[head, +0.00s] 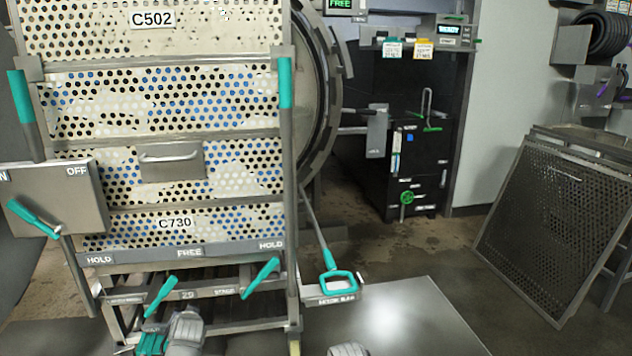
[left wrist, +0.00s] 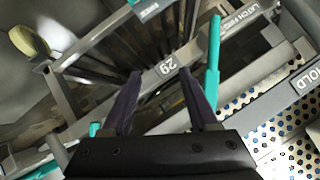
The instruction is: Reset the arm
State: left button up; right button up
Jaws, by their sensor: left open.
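My left gripper (left wrist: 161,73) shows its two dark fingers in the left wrist view, apart and with nothing between them. Beyond the fingertips is the cart's lower frame bar with the number 29 (left wrist: 167,65). A teal lever (left wrist: 212,55) stands just right of the fingers, apart from them as far as I can see. In the head view a grey part of my left arm (head: 185,332) is low in front of the cart (head: 188,251). The left fingers are not clear there. Only a grey tip of what looks like my right arm (head: 349,350) shows at the bottom edge; its gripper is not visible.
A black cabinet (head: 425,165) and a leaning perforated panel (head: 550,225) stand right. Open floor lies between.

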pick_arm(q)
jog(key=s+d+f+g+h, duration=0.2)
jog(key=s+d+f+g, duration=0.1)
jog(key=s+d, duration=0.25)
jog(key=s+d+f+n+g+h, duration=0.1)
jog(key=s+d+f+g+h, duration=0.2)
jog(key=d, duration=0.4)
jog(key=s+d+f+g, duration=0.3)
jog(key=s+d+f, duration=0.1)
jog(key=s+d, duration=0.25)
jog(key=s+d+r+m+g+p, duration=0.1)
jog(key=s+d+r+m+p, duration=0.15)
jog(key=d+r+p, duration=0.45)
jog(key=s+d+r+m+p, duration=0.1)
jog(key=s+d+r+p, duration=0.2)
jog(key=d+r+p, duration=0.35)
notch_tip(320, 180, up, 38)
jog(key=a+p, duration=0.1)
jog(key=p, duration=3.6)
jog(key=shift+a+y+p, duration=0.3)
jog(key=shift+a+p, duration=0.1)
jog(key=shift+c, duration=0.2)
